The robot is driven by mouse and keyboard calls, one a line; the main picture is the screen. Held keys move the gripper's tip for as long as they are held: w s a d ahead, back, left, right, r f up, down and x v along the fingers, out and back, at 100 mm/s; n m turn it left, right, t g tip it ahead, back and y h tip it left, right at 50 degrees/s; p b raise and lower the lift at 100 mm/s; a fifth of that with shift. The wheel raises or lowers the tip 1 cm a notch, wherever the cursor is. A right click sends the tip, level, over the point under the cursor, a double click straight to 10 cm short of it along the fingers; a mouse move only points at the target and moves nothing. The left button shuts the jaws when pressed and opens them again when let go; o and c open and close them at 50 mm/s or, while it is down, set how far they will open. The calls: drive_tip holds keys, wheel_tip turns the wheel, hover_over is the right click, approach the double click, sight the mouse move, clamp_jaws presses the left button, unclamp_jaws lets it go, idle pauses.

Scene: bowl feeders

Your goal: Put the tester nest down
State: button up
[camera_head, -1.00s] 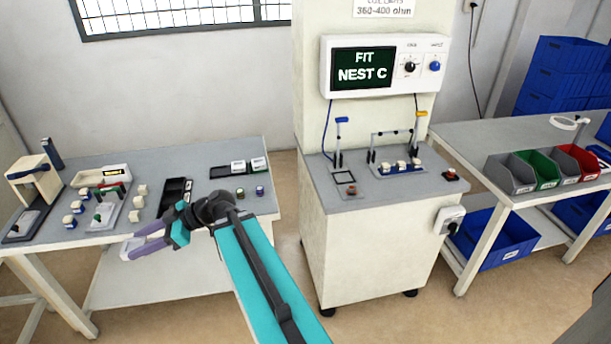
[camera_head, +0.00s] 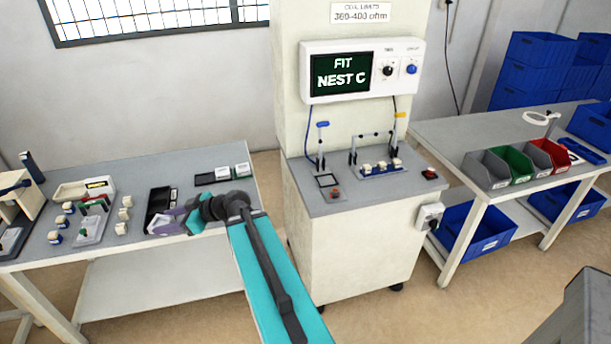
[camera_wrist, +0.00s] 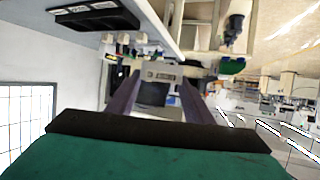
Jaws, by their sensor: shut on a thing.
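My gripper (camera_head: 163,222) is shut on the tester nest, a pale block (camera_head: 157,229), near the front edge of the left bench in the head view. In the wrist view the nest (camera_wrist: 160,73) sits between my two purple fingers (camera_wrist: 158,92), with a lettered pale edge and a dark recess. The tester (camera_head: 335,240) stands to the right of my gripper; its screen (camera_head: 342,76) reads "FIT NEST C".
The left bench (camera_head: 120,250) carries a black tray (camera_head: 158,203), small pale blocks and two dark-and-white blocks (camera_head: 240,171) at the back. A lever with a blue handle (camera_head: 322,125) stands behind the square frame. A right bench holds coloured bins (camera_head: 512,165).

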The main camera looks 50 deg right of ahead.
drive_tip(key=s+d+m+h+p, duration=0.3)
drive_tip(key=s+d+h, duration=0.1)
drive_tip(key=d, duration=0.6)
drive_tip(key=s+d+m+t+h+p, duration=0.1)
drive_tip(key=s+d+m+h+p, duration=0.25)
drive_tip(key=d, duration=0.65)
drive_tip(key=s+d+m+h+p, duration=0.2)
drive_tip(key=s+d+m+h, duration=0.15)
drive_tip(key=d, duration=0.75)
drive_tip(key=s+d+f+m+g+h+p, duration=0.1)
drive_tip(key=s+d+f+m+h+p, duration=0.2)
drive_tip(key=s+d, duration=0.5)
drive_tip(key=shift+s+m+g+h, duration=0.3)
drive_tip(key=shift+s+h, duration=0.3)
drive_tip(key=shift+s, duration=0.45)
drive_tip(key=shift+d+f+b, duration=0.15)
drive_tip(key=shift+d+b, duration=0.15)
drive_tip(key=shift+b, duration=0.15)
